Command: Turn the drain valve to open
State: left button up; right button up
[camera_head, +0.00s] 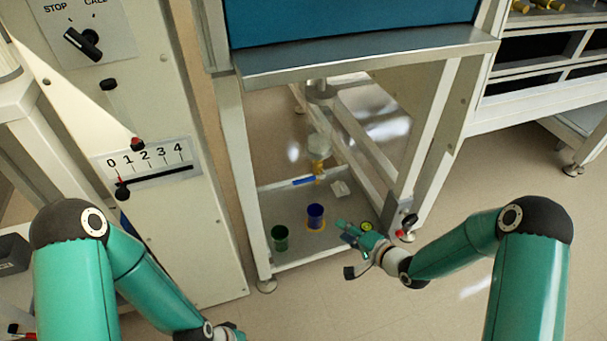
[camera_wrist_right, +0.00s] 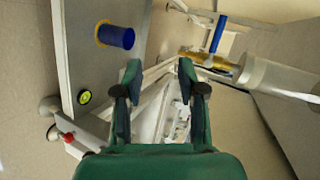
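The drain valve has a brass body (camera_head: 318,168) below a clear vessel, with a blue lever (camera_head: 304,181) pointing left, crosswise to the pipe. In the right wrist view, the brass body (camera_wrist_right: 208,64) lies right of the fingers and the blue lever (camera_wrist_right: 217,35) stands across it. My right gripper (camera_head: 350,231) is below and right of the valve in the head view, by the tray's front right corner. In the right wrist view its fingers (camera_wrist_right: 159,72) are apart with nothing gripped. My left gripper (camera_head: 230,333) is at the bottom edge, mostly cut off.
A blue cup (camera_head: 315,216) and a green cup (camera_head: 280,238) stand on the tray (camera_head: 262,205) under the hood. A yellow-green disc (camera_head: 367,225) is near my right gripper. A red-based fitting (camera_head: 405,232) is by the right leg. A metal ledge (camera_head: 370,57) overhangs the valve.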

aim_at(303, 182)
jog(key=w+r+m+t+y, duration=0.1)
jog(key=w+r+y, duration=0.25)
jog(key=r, duration=0.35)
jog(key=shift+h, duration=0.45)
jog(key=b+x, duration=0.4)
jog(key=x, duration=1.2)
jog(key=shift+w+a, duration=0.3)
jog(key=shift+a, duration=0.05)
grip_shut()
